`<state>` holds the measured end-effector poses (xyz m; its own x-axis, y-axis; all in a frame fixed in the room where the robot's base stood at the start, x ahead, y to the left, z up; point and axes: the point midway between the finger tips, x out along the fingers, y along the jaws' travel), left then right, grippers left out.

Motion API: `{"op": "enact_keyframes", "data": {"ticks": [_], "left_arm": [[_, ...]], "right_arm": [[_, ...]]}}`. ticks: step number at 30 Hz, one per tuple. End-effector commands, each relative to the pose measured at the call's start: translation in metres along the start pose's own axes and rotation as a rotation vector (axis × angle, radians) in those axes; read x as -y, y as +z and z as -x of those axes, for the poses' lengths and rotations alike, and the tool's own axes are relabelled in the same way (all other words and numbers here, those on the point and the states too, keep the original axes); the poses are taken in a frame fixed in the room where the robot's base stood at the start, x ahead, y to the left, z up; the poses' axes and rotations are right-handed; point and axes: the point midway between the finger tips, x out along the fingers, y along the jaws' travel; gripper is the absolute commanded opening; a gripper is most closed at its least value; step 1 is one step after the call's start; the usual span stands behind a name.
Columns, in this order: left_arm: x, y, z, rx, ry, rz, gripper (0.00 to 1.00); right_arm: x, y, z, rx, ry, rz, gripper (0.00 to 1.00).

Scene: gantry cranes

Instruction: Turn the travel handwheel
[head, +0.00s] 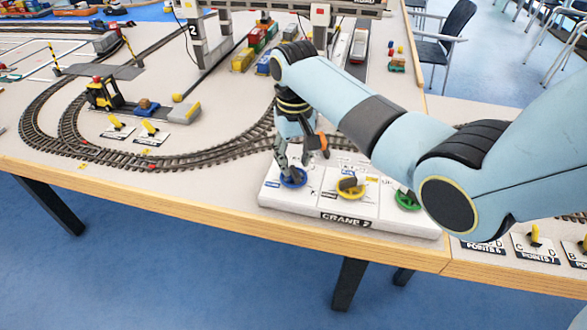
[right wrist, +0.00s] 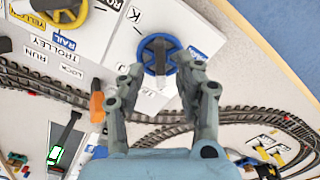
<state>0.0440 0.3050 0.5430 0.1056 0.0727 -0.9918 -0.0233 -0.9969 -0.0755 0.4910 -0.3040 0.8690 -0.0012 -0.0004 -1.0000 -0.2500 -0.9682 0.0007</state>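The crane 2 control panel (head: 330,212) is a white board with three handwheels: blue (head: 293,178), yellow (head: 350,188) and green (head: 407,200). I cannot read which one is marked travel. My right gripper (head: 296,164) points down over the blue handwheel at the panel's left end. In the right wrist view, the blue wheel (right wrist: 146,54) with its grey hub lies at the gap between the open fingertips of my right gripper (right wrist: 160,68). I cannot tell whether they touch the rim. The yellow wheel (right wrist: 74,14) shows at upper left. My left gripper is not in view.
An orange-handled lever (right wrist: 97,104) stands close beside one finger. Model railway track (head: 190,158) curves behind the panel. The table's wooden edge (head: 180,205) runs in front.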

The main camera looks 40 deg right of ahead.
Motion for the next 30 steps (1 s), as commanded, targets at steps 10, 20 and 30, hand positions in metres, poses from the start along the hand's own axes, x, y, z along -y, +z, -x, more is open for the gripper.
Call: {"op": "enact_keyframes", "data": {"ticks": [10, 20, 30], "left_arm": [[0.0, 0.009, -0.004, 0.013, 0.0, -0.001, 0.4], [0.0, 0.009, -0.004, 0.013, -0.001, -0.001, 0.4], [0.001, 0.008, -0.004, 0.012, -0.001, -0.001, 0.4]], "right_arm": [[0.0, 0.0, -0.03, 0.0, -0.001, 0.0, 0.35], [0.001, 0.0, -0.03, -0.001, -0.001, 0.0, 0.19], [0.001, 0.0, -0.03, -0.001, -0.001, 0.0, 0.0]]}}
